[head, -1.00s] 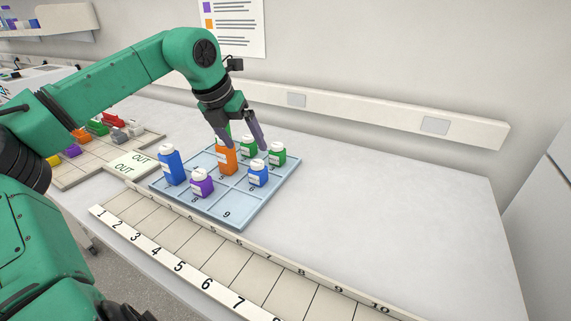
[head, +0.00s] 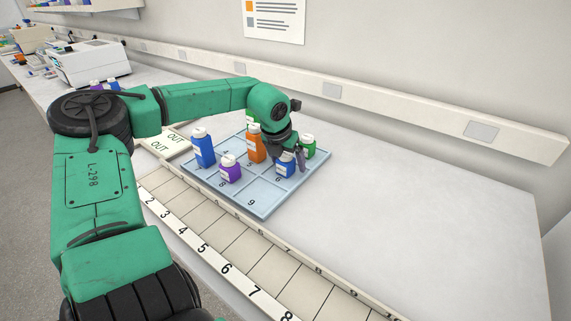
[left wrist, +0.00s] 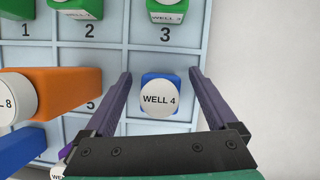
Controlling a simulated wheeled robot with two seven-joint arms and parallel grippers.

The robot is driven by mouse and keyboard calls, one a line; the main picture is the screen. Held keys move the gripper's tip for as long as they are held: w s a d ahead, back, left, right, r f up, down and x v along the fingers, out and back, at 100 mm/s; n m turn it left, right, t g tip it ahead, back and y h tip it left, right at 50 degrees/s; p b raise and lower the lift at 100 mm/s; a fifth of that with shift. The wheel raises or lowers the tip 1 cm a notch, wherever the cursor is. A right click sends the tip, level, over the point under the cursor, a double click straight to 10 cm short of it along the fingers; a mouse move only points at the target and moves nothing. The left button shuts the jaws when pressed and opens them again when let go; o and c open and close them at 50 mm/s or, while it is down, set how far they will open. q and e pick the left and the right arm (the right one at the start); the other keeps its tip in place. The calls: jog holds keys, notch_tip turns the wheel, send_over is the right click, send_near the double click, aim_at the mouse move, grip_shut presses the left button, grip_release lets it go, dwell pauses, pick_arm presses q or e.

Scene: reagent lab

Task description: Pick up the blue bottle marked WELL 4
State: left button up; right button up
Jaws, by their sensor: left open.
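The blue bottle marked WELL 4 (head: 285,170) stands upright in compartment 6 of the light-blue tray (head: 262,210). In the left wrist view, its round white cap (left wrist: 159,98) reads WELL 4 and sits between my fingers. My left gripper (head: 289,159) is open, pointing down at this bottle, one finger on each side. In the left wrist view, the left gripper (left wrist: 160,77) shows a gap on both sides of the cap. Whether the fingertips reach below the cap is hard to tell. My right gripper is not in view.
A green bottle (head: 309,146) stands just behind the blue one. An orange bottle (head: 256,144), a purple bottle (head: 230,170) and a taller blue bottle (head: 203,148) stand to the left. Compartment 9 is empty. A numbered rack (head: 215,232) lies in front; the bench to the right is clear.

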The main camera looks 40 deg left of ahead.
pick_arm(q)
jog(key=shift+w+f, duration=0.1)
grip_shut()
